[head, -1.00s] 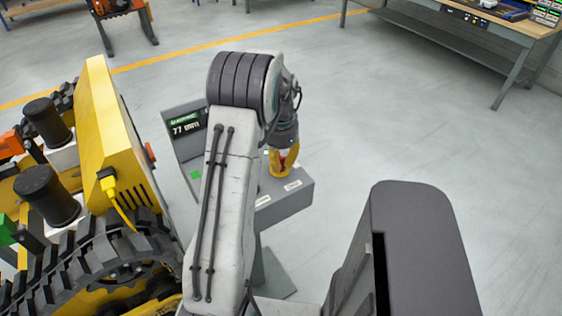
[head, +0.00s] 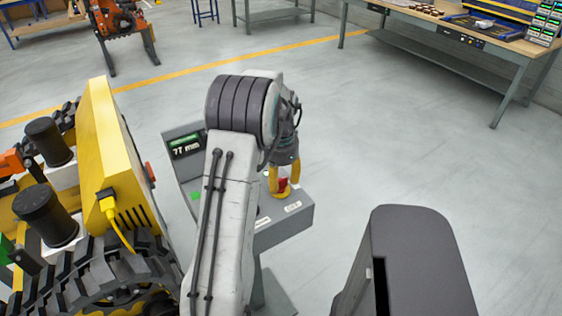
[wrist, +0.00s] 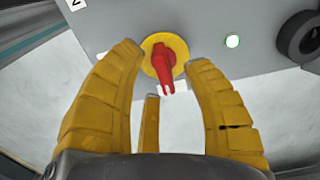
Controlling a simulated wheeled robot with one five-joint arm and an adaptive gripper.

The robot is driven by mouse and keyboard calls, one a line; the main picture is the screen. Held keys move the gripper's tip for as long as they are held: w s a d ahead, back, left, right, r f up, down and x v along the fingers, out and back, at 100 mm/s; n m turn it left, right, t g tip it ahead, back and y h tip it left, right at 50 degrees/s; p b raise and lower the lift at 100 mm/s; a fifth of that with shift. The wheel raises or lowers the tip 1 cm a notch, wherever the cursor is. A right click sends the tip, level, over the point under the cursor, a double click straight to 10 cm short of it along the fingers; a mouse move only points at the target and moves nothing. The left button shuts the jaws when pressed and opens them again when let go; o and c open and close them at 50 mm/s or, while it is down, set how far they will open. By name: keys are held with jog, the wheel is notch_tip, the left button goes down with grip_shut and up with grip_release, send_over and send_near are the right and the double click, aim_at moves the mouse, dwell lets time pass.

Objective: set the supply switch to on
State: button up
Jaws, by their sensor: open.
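The supply switch is a red rotary handle (wrist: 164,70) on a yellow round plate (wrist: 178,48), set in the grey face of a console. It shows in the wrist view at the top middle. My gripper (wrist: 168,68) is open, with its yellow fingers on either side of the handle and a gap on both sides. The handle points down towards my palm in the wrist view; its on and off marks cannot be read. In the head view my gripper (head: 284,182) is over the console (head: 290,222), and the red handle (head: 283,185) shows between the fingers.
The console has a display (head: 186,145) reading 77 mm and a green patch (head: 204,188). A yellow tracked carrier (head: 112,160) stands close on the left.

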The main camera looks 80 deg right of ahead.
aim_at(281, 181)
notch_tip(281, 181, up, 11)
jog(key=shift+f, duration=0.2)
dwell(0.3)
dwell(0.8)
